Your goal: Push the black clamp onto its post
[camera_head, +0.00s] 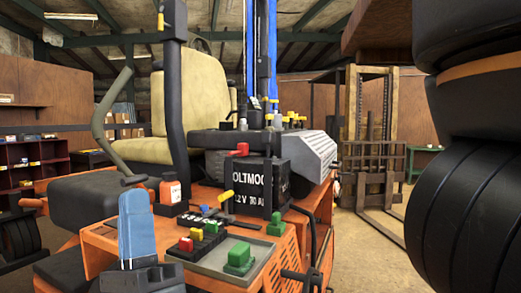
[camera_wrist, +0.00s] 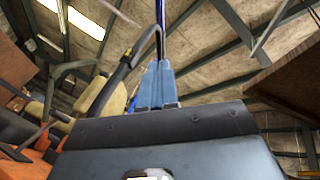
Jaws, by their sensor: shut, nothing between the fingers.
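My gripper (camera_head: 137,215) points upward at the lower left of the head view, with its blue fingers together and nothing between them. The fingers also show in the wrist view (camera_wrist: 156,86), against the roof. A black battery (camera_head: 275,187) with white lettering stands on the orange machine, right of my gripper and apart from it. A red piece (camera_head: 242,149) sits at its top edge. A small black piece (camera_head: 212,213) lies in front of the battery near a yellow grip (camera_head: 226,196). I cannot tell whether it is the clamp. The post is not clearly identifiable.
A tray (camera_head: 215,266) on the orange deck holds red, yellow and green blocks (camera_head: 239,257). A beige seat (camera_head: 188,90) is behind. Stacked black tyres (camera_head: 470,200) fill the right side. Open floor lies between machine and tyres.

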